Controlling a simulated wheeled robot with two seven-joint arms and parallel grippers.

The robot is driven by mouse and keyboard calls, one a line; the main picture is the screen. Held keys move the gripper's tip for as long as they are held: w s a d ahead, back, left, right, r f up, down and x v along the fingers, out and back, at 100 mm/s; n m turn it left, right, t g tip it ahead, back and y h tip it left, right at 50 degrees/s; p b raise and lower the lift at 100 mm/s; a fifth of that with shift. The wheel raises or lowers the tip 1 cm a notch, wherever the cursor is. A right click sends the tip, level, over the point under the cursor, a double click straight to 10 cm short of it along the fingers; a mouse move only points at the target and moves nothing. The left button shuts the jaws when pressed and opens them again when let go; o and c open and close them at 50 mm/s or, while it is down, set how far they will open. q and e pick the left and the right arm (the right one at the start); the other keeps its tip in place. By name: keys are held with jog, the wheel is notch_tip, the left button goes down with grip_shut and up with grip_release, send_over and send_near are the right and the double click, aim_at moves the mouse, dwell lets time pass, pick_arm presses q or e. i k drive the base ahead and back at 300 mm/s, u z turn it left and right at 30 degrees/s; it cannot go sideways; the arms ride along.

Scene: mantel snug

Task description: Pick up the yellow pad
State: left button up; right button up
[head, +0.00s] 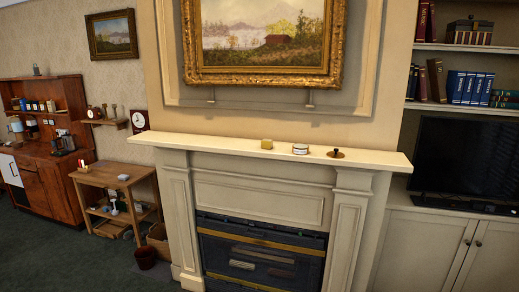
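A small yellow block-like item (266,143), which looks like the yellow pad, sits on the cream mantel shelf (215,146), a little left of the other two items there. It is small in the head view, so its details are hard to tell. Neither of my grippers shows in the head view.
A round white tin (300,149) and a brass-coloured item with a dark knob (335,154) stand right of it on the mantel. A gold-framed painting (262,76) hangs above. A wooden side table (115,177) stands left; a television (468,163) is right. Carpet (75,255) at front left is clear.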

aim_at(265, 144)
jog(key=u, duration=0.85)
jog(key=i, duration=2.65)
jog(key=z, duration=2.95)
